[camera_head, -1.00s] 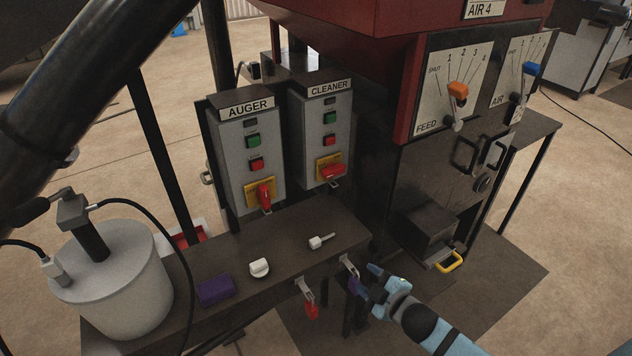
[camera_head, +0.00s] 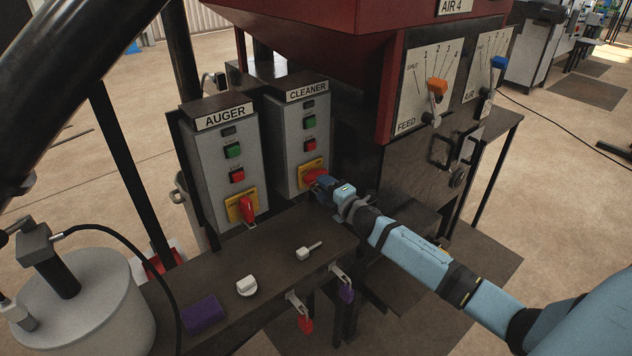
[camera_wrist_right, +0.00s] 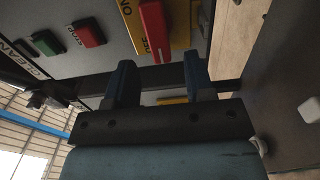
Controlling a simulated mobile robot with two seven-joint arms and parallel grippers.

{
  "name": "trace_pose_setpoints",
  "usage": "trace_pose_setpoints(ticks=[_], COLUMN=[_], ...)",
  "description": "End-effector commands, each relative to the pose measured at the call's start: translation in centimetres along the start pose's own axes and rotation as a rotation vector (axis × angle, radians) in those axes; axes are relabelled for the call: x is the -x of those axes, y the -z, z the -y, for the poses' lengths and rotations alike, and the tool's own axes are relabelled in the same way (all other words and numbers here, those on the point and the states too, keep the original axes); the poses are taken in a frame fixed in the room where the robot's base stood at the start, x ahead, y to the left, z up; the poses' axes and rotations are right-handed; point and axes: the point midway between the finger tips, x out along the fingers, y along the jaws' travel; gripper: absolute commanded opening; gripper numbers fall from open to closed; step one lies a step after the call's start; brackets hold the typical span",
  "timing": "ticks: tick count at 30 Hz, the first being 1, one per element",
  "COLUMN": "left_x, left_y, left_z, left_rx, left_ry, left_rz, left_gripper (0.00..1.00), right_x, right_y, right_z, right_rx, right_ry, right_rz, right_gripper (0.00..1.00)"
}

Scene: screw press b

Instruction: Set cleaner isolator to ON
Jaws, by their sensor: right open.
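The grey CLEANER box (camera_head: 288,140) stands right of the AUGER box. Its isolator has a red handle (camera_head: 314,177) on a yellow plate (camera_head: 312,164), low on the front; my gripper partly hides the handle in the head view. My right gripper (camera_head: 321,187) is open at this handle. In the right wrist view, its two dark fingers (camera_wrist_right: 160,82) are spread, and the red handle (camera_wrist_right: 153,32) shows past the tips, roughly in line with the gap. I cannot tell whether they touch. My left gripper is not in view.
The AUGER box (camera_head: 219,155) has its own red isolator handle (camera_head: 247,209), pointing down. A shelf (camera_head: 270,268) below holds a purple block (camera_head: 203,313), a white knob (camera_head: 247,286) and a white-handled item (camera_head: 307,250).

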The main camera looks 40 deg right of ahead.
Motion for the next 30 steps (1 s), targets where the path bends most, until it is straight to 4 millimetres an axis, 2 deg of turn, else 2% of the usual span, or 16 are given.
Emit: trace_pose_setpoints(ticks=[3,7,18,24,25,30], left_x=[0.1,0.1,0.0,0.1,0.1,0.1], left_y=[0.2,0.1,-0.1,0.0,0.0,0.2], left_z=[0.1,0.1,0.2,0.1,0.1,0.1], left_rx=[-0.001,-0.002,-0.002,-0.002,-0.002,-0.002], left_ry=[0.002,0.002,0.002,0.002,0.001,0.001], left_rz=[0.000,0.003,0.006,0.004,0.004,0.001], left_gripper=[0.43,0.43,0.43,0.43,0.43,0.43], right_x=[-1.9,-3.1,-3.6,-3.6,-3.6,-3.6], right_y=[0.0,0.0,0.0,0.0,0.0,0.0], right_z=[-0.1,-0.1,0.1,0.0,0.0,0.0], right_rx=[-0.001,-0.001,-0.001,-0.001,-0.001,-0.006], right_ry=[0.000,-0.001,0.001,0.001,0.001,0.001], right_rz=[0.001,0.000,-0.001,0.000,-0.001,0.000], right_gripper=[0.49,0.49,0.49,0.03,0.00,0.00])
